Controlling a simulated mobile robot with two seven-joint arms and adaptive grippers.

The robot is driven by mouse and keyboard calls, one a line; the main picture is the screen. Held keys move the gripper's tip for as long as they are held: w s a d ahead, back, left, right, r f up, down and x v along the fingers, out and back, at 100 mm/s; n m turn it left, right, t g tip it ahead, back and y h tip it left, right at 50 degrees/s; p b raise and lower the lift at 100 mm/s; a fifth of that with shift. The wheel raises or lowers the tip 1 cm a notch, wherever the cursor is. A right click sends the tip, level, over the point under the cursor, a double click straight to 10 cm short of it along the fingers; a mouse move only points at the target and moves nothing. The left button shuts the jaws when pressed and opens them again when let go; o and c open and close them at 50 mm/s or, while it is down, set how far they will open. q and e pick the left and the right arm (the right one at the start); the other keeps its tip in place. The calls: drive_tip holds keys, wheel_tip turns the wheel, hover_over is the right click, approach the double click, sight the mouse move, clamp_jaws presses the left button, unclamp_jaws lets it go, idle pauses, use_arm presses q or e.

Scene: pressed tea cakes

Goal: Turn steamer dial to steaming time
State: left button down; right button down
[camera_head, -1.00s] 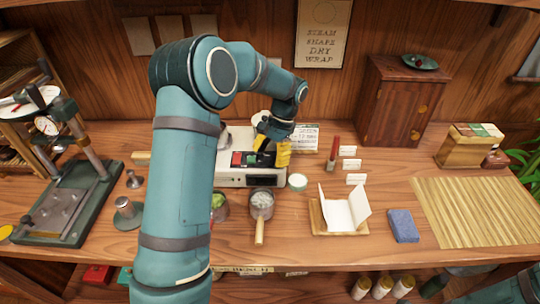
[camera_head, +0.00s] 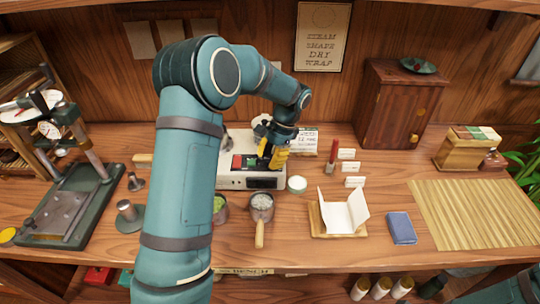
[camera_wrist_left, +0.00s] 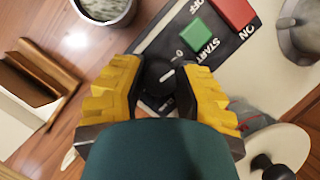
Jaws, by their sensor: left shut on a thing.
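The steamer (camera_head: 231,180) is a pale box on the bench with a dark control panel. A green START button (camera_wrist_left: 198,41) and a red button (camera_wrist_left: 234,12) show on the panel in the left wrist view. The dark round dial (camera_wrist_left: 160,73) sits beside the green button. My left gripper (camera_wrist_left: 166,82) has its yellow fingers on both sides of the dial and is shut on it. In the head view the left gripper (camera_head: 272,158) is over the right part of the panel and hides the dial. My right gripper is out of view.
A small handled pot (camera_head: 262,203) and a round white-topped container (camera_head: 297,184) stand close to the steamer. A press (camera_head: 70,205) is at the left.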

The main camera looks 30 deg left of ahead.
use_arm(q)
drive_tip(key=m+y+p, duration=0.1)
drive_tip(key=m+p, duration=0.1)
drive_tip(key=m, duration=0.1)
drive_tip(key=shift+s+m+t, duration=0.1)
drive_tip(key=shift+m+t, duration=0.2)
drive_tip(key=shift+m, duration=0.1)
drive_tip(key=m+t+y+p, duration=0.1)
drive_tip(key=m, duration=0.3)
drive_tip(key=shift+m, duration=0.3)
drive_tip(key=m+t+p, duration=0.1)
drive_tip(key=m, duration=0.1)
drive_tip(key=m+t, duration=0.1)
drive_tip(key=m, duration=0.2)
drive_tip(key=shift+s+f+y+p, duration=0.1)
drive_tip(key=shift+y+p, duration=0.2)
drive_tip(key=shift+p, duration=0.05)
drive_tip(key=m+t, duration=0.2)
drive_tip(key=m, duration=0.3)
drive_tip(key=shift+p, duration=0.35)
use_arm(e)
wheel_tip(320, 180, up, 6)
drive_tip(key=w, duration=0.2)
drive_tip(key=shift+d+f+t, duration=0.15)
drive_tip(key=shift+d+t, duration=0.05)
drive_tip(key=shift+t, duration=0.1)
use_arm(q)
drive_tip(key=shift+m, duration=0.3)
drive_tip(key=c, duration=0.6)
unclamp_jaws()
